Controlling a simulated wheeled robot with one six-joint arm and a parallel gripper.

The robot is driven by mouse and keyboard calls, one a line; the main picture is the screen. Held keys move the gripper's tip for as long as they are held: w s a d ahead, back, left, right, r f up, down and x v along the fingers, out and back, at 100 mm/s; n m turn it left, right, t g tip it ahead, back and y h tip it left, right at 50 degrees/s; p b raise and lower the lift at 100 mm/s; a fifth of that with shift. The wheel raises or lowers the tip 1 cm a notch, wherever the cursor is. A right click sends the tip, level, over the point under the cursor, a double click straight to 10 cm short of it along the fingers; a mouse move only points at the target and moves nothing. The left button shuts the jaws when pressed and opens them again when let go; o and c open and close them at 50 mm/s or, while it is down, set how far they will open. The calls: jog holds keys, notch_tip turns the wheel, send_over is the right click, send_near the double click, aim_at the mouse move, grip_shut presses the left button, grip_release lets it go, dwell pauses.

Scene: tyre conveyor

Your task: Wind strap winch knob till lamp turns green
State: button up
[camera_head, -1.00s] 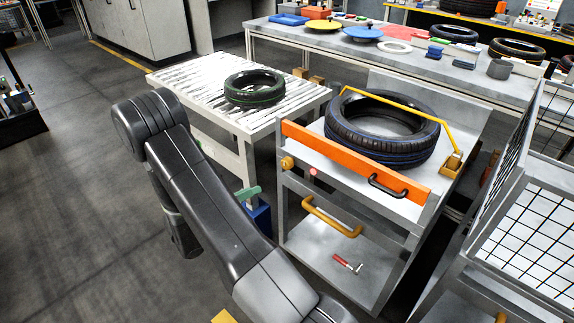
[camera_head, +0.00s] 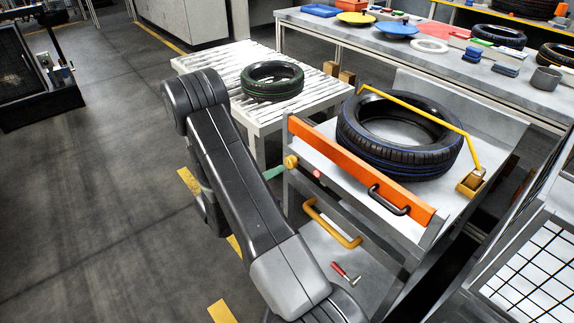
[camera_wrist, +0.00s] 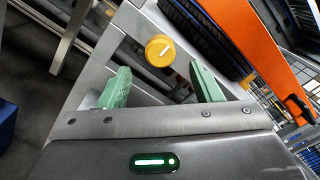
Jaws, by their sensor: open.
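The round yellow winch knob (camera_head: 291,161) sits on the front left corner of the cart, at the left end of the orange bar. In the wrist view the knob (camera_wrist: 160,50) shows a pale line on its face and lies just beyond and between my fingertips, with gaps at both sides. My gripper (camera_wrist: 160,70) has green fingers, open and empty. In the head view my gripper (camera_head: 275,173) is partly hidden by my arm. The small lamp (camera_head: 317,174) on the cart looks pinkish red. A yellow strap (camera_head: 420,108) passes over the blue-striped tyre (camera_head: 365,145).
The orange bar (camera_head: 350,170) with a black handle and a yellow handle (camera_head: 330,225) stick out from the cart front. A red-handled tool (camera_head: 344,272) lies on the lower shelf. A roller table (camera_head: 215,68) with a green-striped tyre stands behind. A wire cage (camera_head: 525,265) stands right.

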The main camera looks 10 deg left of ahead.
aim_at(288, 165)
jog(key=shift+x, duration=3.15)
jog(key=shift+c, duration=0.5)
jog(key=c, duration=0.9)
jog(key=shift+f+m+b, duration=0.1)
jog(key=shift+m+b, duration=0.2)
jog(key=shift+b, duration=0.1)
